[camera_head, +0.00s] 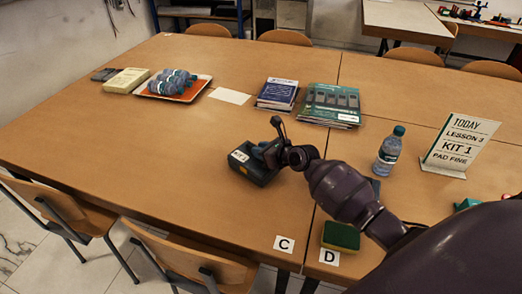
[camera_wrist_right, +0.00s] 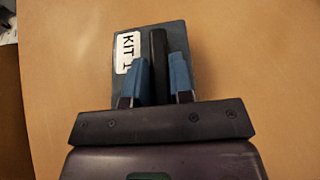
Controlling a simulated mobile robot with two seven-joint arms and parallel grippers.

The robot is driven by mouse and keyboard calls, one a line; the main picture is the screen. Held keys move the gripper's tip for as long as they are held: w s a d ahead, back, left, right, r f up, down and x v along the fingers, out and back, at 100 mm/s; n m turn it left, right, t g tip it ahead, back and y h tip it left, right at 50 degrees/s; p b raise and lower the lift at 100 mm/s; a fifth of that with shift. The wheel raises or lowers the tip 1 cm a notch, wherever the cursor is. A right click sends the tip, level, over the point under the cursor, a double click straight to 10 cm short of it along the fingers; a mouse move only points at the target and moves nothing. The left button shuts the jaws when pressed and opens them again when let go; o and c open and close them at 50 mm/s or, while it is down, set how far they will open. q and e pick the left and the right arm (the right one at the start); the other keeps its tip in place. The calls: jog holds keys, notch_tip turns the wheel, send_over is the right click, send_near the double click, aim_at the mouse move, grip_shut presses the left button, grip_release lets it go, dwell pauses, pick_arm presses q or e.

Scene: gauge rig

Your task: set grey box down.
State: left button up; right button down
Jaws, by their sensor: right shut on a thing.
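The grey box (camera_head: 256,174) with a white label is at the middle of the table in the head view. In the right wrist view the grey box (camera_wrist_right: 176,35) shows its "KIT 1" label beside a dark upright bar, which looks like its handle (camera_wrist_right: 158,50). My right gripper (camera_head: 266,149) is shut on this handle, with a blue finger on each side in the right wrist view (camera_wrist_right: 160,78). The box looks level and at or very near the tabletop; I cannot tell whether it touches. My left gripper is not in view.
Signs C (camera_head: 284,244) and D (camera_head: 329,257) mark the front edge of the table (camera_head: 150,150), with a green-and-yellow sponge (camera_head: 341,236) by D. A bottle (camera_head: 390,150) and sign stand (camera_head: 459,144) are right; books (camera_head: 277,94) lie behind. Table left of the box is clear.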

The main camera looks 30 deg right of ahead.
jog(key=c, duration=1.4)
grip_release()
jog(key=shift+f, duration=0.15)
jog(key=shift+c, duration=0.2)
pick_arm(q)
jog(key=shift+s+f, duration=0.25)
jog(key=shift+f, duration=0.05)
pick_arm(e)
jog(key=o, duration=0.4)
jog(key=shift+o, duration=0.2)
jog(key=shift+r, duration=0.2)
jog(key=shift+s+d+r, duration=0.1)
jog(key=shift+s, duration=0.2)
pick_arm(q)
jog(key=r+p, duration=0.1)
jog(key=p, duration=0.1)
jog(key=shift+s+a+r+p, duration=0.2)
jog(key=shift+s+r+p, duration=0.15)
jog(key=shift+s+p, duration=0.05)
pick_arm(e)
jog(key=v, duration=1.1)
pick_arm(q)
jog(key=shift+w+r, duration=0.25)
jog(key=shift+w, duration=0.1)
pick_arm(e)
jog(key=shift+s, duration=0.1)
